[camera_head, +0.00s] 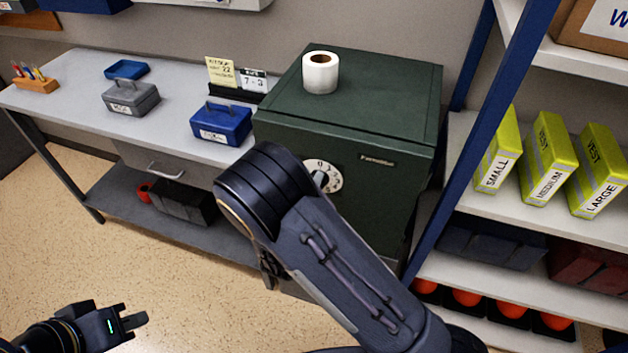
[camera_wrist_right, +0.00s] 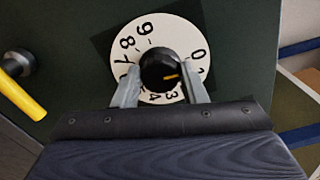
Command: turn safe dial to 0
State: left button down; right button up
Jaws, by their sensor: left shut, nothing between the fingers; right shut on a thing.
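The dark green safe (camera_head: 380,95) stands right of the bench, its white numbered dial (camera_head: 335,180) partly hidden behind my right arm. In the right wrist view the dial (camera_wrist_right: 188,40) shows a black knob (camera_wrist_right: 157,62) with a yellow mark. The mark points to the lower right, just past the 1, toward a part of the dial covered by a finger. The 0 is at the dial's upper right there. My right gripper (camera_wrist_right: 160,72) is shut on the knob, one finger on each side. My left gripper (camera_head: 130,321) is shut and empty, low at the left, over the floor.
A yellow lever handle (camera_wrist_right: 20,95) is on the safe door, left of the dial in the wrist view. A paper roll (camera_head: 320,77) stands on the safe. The bench (camera_head: 75,85) holds small boxes and cards. A shelf with yellow vest packs (camera_head: 548,160) stands at the right.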

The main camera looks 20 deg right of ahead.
jog(key=shift+n+p, duration=0.3)
jog(key=shift+n, duration=0.1)
jog(key=o, duration=1)
jog(key=shift+c, duration=0.2)
jog(key=b+v, duration=0.1)
jog(key=v, duration=0.6)
jog(key=shift+s+a, duration=0.25)
jog(key=shift+s, duration=0.1)
